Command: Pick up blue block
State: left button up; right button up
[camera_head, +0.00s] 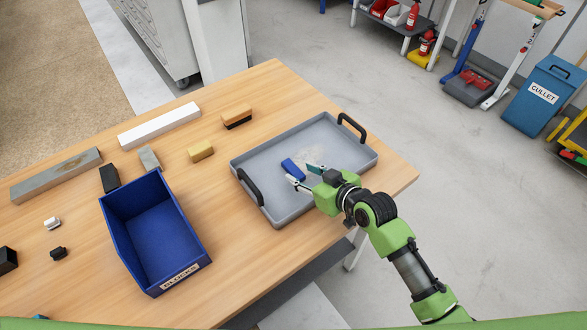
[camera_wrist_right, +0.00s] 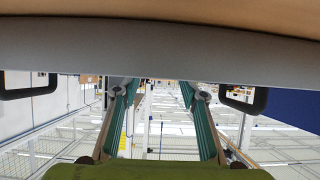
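The blue block (camera_head: 293,168) lies in the grey tray (camera_head: 258,153), left of the tray's middle. My right gripper (camera_head: 306,176) reaches over the tray from the lower right. Its two fingers are apart, with the block just beyond the fingertips; I cannot tell whether they touch it. The right wrist view shows the same gripper (camera_wrist_right: 163,95) open, with nothing between its fingers. The block cannot be made out there. My left gripper is not in view.
A blue bin (camera_head: 160,235) stands on the wooden table (camera_head: 225,270) left of the tray. Several blocks lie behind it, including a yellow block (camera_head: 201,151) and a long white block (camera_head: 159,125). The tray has black raised handles, one (camera_head: 250,188) near the gripper.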

aim_at(293, 168)
jog(key=shift+x, duration=1.9)
jog(key=shift+r, duration=0.1)
grip_shut()
jog(key=shift+r, duration=0.1)
